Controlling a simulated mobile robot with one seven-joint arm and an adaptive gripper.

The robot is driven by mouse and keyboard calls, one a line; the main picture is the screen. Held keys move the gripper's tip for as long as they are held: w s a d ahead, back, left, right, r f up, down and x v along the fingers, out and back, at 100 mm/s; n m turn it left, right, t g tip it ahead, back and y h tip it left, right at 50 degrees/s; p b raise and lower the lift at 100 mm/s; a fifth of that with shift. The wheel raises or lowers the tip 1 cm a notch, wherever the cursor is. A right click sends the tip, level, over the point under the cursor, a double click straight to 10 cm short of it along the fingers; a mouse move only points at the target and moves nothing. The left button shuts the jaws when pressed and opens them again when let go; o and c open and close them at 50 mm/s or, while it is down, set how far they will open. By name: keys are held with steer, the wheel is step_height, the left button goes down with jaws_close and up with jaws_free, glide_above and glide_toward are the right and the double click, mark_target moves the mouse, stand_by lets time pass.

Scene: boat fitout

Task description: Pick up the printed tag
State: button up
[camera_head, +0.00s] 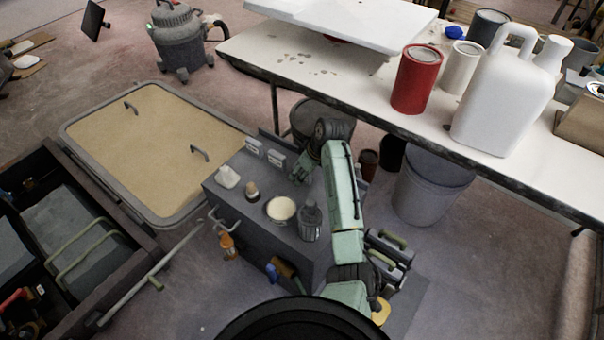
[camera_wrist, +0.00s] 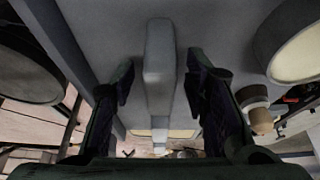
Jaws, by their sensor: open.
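Two small plates with pale, label-like faces, a left plate (camera_head: 253,146) and a right plate (camera_head: 277,160), stand at the back edge of the dark grey cart (camera_head: 238,200) in the head view. I cannot read them or tell which is the printed tag. My gripper (camera_head: 300,171) is low over the cart top, just right of the right plate. In the wrist view my gripper (camera_wrist: 159,85) is open, with a long grey block (camera_wrist: 159,70) between its fingers and visible gaps on both sides. I cannot tell whether this block is the tag.
The cart top also holds a white lump (camera_head: 227,177), a small bottle (camera_head: 252,191), an open tin (camera_head: 281,209) and a dark ribbed bottle (camera_head: 310,222). A white table (camera_head: 330,65) with a red can (camera_head: 415,80) stands behind. A tan panel (camera_head: 150,145) lies left.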

steer(key=shift+c, duration=0.6)
jaws_close()
